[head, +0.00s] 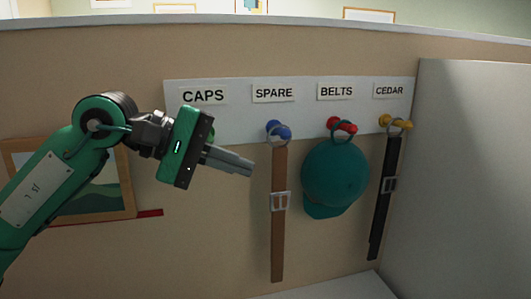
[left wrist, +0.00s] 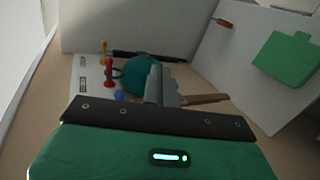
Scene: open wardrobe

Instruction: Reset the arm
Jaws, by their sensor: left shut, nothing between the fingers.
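My left gripper (head: 250,168) is shut and empty, held in front of the wall left of the brown belt; its fingers point right. It also shows in the left wrist view (left wrist: 160,75). The brown belt (head: 279,225) hangs by a ring from the blue hook (head: 279,130) under the SPARE label. A teal cap (head: 335,173) hangs from the red hook (head: 341,125) under BELTS. A black belt (head: 384,200) hangs from the yellow hook (head: 397,122) under CEDAR. My right gripper is out of view.
A white hook board (head: 230,128) is on the tan panel. A grey side wall (head: 470,170) stands at the right. A framed picture (head: 125,185) is partly behind my left arm. The left wrist view shows a green shape (left wrist: 288,55) on a pale surface.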

